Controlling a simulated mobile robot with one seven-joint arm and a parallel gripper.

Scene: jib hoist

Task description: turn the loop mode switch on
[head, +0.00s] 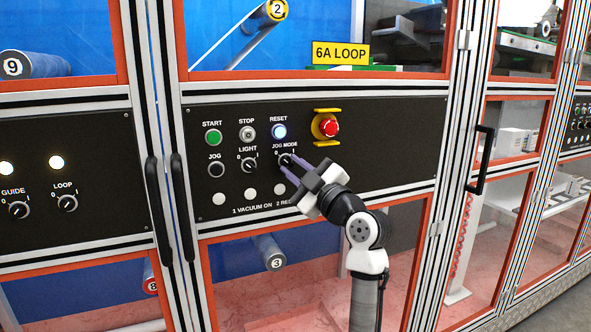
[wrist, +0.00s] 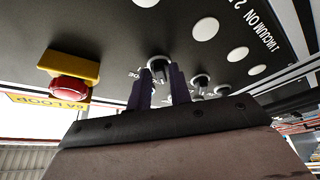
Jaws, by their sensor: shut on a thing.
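My gripper (head: 287,168) is at the black rotary switch labelled JOG MODE (head: 286,159) on the right-hand panel, with its two purple fingers closed around the knob. In the wrist view the fingers (wrist: 163,86) stand on either side of that knob (wrist: 159,64), and its 0 and 1 marks are partly hidden. A separate black rotary switch labelled LOOP (head: 67,203) is on the left-hand panel, with 0 and 1 marks, and my gripper is far from it. I see no label reading LOOP MODE. The pointer of the held knob is too small to read.
The LIGHT switch (head: 249,166), lit RESET button (head: 279,131) and red emergency stop (head: 330,128) with its yellow guard are close to my gripper. The GUIDE switch (head: 18,210) is beside LOOP. Black door handles (head: 183,207) stick out between the panels.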

